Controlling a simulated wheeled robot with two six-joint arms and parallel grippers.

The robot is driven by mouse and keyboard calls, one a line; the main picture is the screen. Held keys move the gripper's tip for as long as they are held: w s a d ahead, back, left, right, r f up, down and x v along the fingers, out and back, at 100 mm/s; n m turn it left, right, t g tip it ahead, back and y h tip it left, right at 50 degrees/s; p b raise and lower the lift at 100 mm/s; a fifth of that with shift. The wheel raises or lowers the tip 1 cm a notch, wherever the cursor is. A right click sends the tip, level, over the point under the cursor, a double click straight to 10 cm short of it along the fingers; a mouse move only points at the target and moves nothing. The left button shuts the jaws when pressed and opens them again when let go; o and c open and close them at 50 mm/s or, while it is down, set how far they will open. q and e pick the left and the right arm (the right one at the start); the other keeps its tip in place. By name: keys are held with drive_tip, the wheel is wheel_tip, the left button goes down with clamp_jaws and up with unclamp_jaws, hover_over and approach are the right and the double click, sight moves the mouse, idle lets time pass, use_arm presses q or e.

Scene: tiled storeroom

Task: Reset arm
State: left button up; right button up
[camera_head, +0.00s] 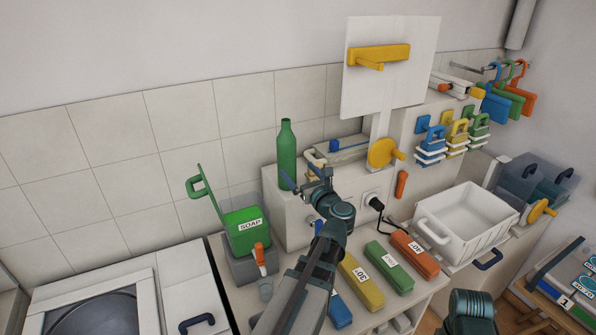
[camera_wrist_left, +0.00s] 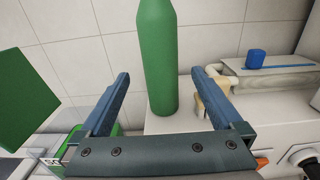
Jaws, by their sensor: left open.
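My left gripper (camera_head: 318,178) is open, just right of a green bottle (camera_head: 287,157) in the head view. The bottle stands upright on a white ledge (camera_head: 284,228). In the left wrist view the green bottle (camera_wrist_left: 157,50) shows in the gap between the two blue fingers of my left gripper (camera_wrist_left: 161,78). Neither finger visibly touches it, and nothing is held. Part of my right arm shows at the bottom edge of the head view, but its gripper is out of view.
A green soap box (camera_head: 244,232) with a raised lid stands left of my left arm. Yellow (camera_head: 362,282), green (camera_head: 389,268) and orange (camera_head: 415,254) labelled blocks lie to its right. A white basket (camera_head: 466,222) stands farther right. A white panel (camera_head: 391,85) rises behind.

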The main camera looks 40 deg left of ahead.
idle(0.3)
